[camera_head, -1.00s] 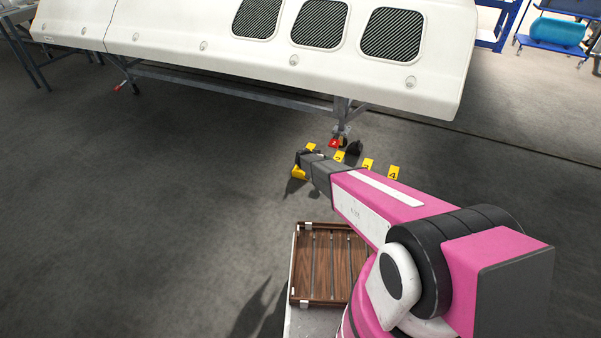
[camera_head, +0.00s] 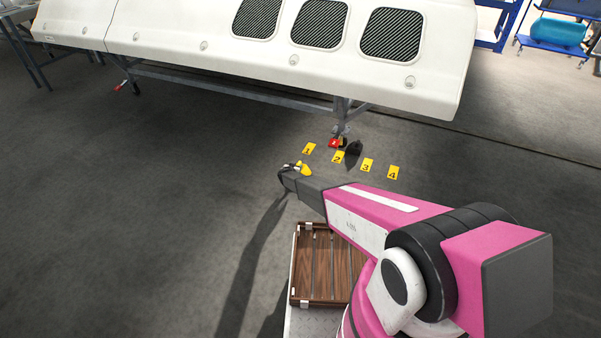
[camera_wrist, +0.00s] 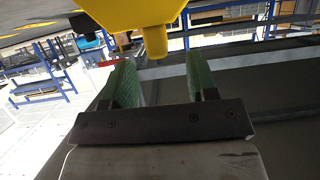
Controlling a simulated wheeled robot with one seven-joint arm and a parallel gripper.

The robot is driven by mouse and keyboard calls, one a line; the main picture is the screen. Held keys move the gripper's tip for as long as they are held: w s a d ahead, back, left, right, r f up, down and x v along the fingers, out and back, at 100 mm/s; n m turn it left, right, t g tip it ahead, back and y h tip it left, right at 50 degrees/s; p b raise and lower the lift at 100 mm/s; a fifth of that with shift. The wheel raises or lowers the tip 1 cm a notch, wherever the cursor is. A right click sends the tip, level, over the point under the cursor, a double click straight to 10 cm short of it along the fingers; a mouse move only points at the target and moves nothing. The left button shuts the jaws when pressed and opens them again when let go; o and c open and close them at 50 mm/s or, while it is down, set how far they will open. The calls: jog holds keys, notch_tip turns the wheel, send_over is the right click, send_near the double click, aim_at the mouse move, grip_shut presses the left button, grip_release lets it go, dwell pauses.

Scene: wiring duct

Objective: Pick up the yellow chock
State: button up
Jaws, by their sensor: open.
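The yellow chock (camera_head: 306,169) shows in the head view just beyond the end of my arm, partly hidden by my gripper (camera_head: 289,170). In the wrist view the yellow chock (camera_wrist: 130,14) fills the top middle, close up and cut off by the frame edge. A short yellow stub of it points down toward the gap between the fingers. My gripper (camera_wrist: 160,78) has two green-padded fingers spread apart with nothing clamped between them. I cannot tell whether the chock touches a fingertip.
Numbered yellow cards, such as card 1 (camera_head: 309,148) and card 4 (camera_head: 393,173), lie on the floor beyond my gripper. A red item (camera_head: 334,143) and a black one (camera_head: 353,148) sit by the stand's foot. The white panelled body (camera_head: 220,45) overhangs behind. The left floor is clear.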

aim_at(298, 164)
jog(key=x, duration=0.5)
jog(key=shift+w+d+r, duration=0.1)
jog(key=shift+w+d, duration=0.05)
grip_shut()
